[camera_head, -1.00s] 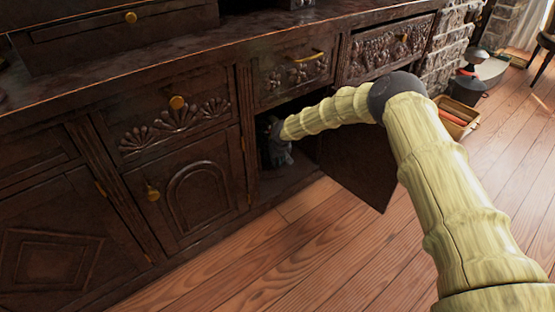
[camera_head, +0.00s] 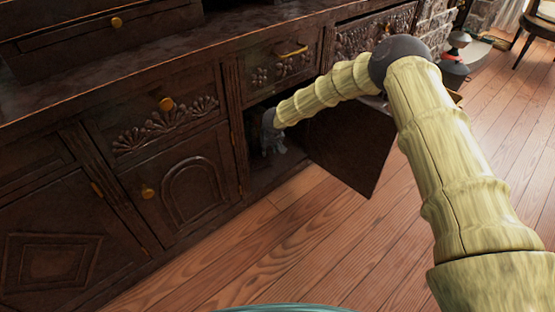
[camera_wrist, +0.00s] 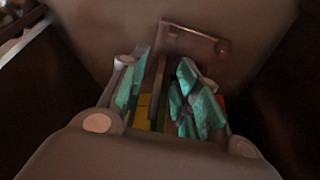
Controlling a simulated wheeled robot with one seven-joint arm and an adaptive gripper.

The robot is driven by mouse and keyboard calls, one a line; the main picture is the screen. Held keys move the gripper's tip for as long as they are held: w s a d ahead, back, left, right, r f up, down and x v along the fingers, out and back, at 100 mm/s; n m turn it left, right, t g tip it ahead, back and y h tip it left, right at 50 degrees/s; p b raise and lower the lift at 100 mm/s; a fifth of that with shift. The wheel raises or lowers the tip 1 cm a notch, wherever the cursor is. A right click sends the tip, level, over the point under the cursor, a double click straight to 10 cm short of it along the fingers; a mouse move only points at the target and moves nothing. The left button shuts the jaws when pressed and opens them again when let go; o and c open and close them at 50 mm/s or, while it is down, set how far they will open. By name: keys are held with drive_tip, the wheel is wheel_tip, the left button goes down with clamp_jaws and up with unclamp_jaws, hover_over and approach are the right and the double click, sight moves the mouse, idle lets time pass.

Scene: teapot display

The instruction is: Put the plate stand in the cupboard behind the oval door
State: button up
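My gripper (camera_head: 270,136) is inside the dark opening of the cupboard, low under the right-hand drawers. In the wrist view its teal-padded fingers (camera_wrist: 158,88) stand close together around a narrow brown piece. This brown piece, which looks like the plate stand (camera_wrist: 198,44), has a flat part with small holes beyond the fingertips. The stand cannot be made out in the head view. The cupboard door (camera_head: 352,148) hangs open to the right of the opening, below my arm. Its outer face is turned away, so its oval does not show.
A closed door with an arched panel (camera_head: 195,192) is left of the opening, and a closed diamond-panel door (camera_head: 50,262) is further left. Drawers with brass knobs run above. The wooden floor (camera_head: 300,235) in front is clear. A chair (camera_head: 538,30) stands far right.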

drive_tip(key=s+d+p, duration=0.2)
drive_tip(key=s+p, duration=0.1)
drive_tip(key=s, duration=0.6)
drive_tip(key=shift+d, duration=0.25)
drive_tip(key=shift+s, duration=0.1)
